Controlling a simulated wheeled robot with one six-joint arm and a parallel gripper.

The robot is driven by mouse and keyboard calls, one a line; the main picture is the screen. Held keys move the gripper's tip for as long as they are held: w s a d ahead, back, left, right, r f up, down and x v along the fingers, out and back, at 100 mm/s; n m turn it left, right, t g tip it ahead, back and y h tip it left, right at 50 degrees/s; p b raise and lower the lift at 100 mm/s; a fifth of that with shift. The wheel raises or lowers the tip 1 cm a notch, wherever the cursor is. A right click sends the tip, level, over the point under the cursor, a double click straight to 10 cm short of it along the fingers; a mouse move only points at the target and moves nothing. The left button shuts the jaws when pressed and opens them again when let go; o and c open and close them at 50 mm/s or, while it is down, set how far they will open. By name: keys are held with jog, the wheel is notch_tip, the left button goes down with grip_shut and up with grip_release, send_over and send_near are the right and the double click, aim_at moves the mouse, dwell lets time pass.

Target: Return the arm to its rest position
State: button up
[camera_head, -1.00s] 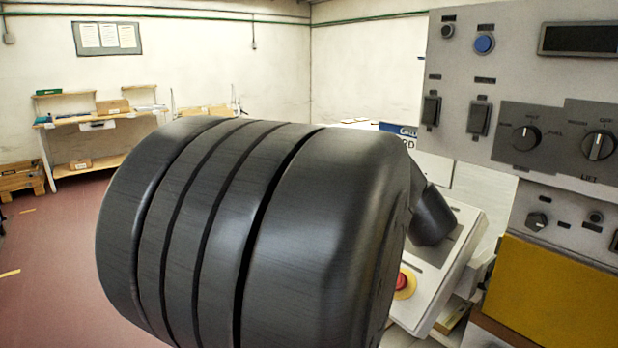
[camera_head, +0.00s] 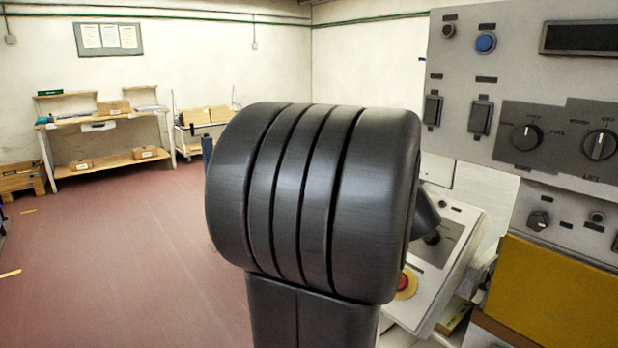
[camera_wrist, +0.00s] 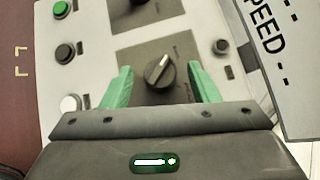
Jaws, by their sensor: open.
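In the wrist view my gripper (camera_wrist: 162,88) shows two green fingers spread apart, with nothing held between them. Beyond the fingers is a light control box with a black rotary knob (camera_wrist: 154,74) on a dark plate. The knob shows in the gap between the fingers; I cannot tell how far it is from them. In the head view a big black ribbed joint of my arm (camera_head: 315,195) fills the middle and hides my gripper. The tilted control box (camera_head: 445,255) shows partly behind it, with a red emergency button (camera_head: 407,284) on a yellow ring.
A grey control panel (camera_head: 500,85) with knobs and switches stands close on the right, above a yellow panel (camera_head: 550,295). A workbench (camera_head: 105,118) and a cart with boxes (camera_head: 205,125) stand at the far wall. The red floor (camera_head: 120,230) on the left is clear.

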jog(key=v, duration=1.4)
jog(key=x, duration=1.4)
jog(key=shift+w+f, duration=0.2)
jog(key=shift+w, duration=0.1)
jog(key=shift+f+m+t+h+b, duration=0.3)
jog(key=shift+m+h+b, duration=0.15)
jog(key=shift+b, duration=0.3)
jog(key=shift+s+a+r+m+t+h+b, duration=0.25)
jog(key=shift+m+h+b, duration=0.3)
jog(key=shift+m, duration=0.3)
jog(key=m+h+b, duration=0.1)
jog(key=m, duration=0.1)
jog(key=m+t+h, duration=0.1)
jog(key=m, duration=0.1)
jog(key=shift+a+f+h+b, duration=0.1)
jog(key=shift+f+h+b, duration=0.05)
jog(key=shift+h+b, duration=0.25)
jog(key=m+h, duration=0.3)
jog(key=m, duration=0.1)
jog(key=shift+w+a+b, duration=0.1)
jog(key=shift+a+b, duration=0.05)
jog(key=shift+b, duration=0.15)
jog(key=shift+a+m+g+h, duration=0.1)
jog(key=shift+m+g+h, duration=0.35)
jog(key=shift+m+h, duration=1.25)
jog(key=shift+m, duration=0.4)
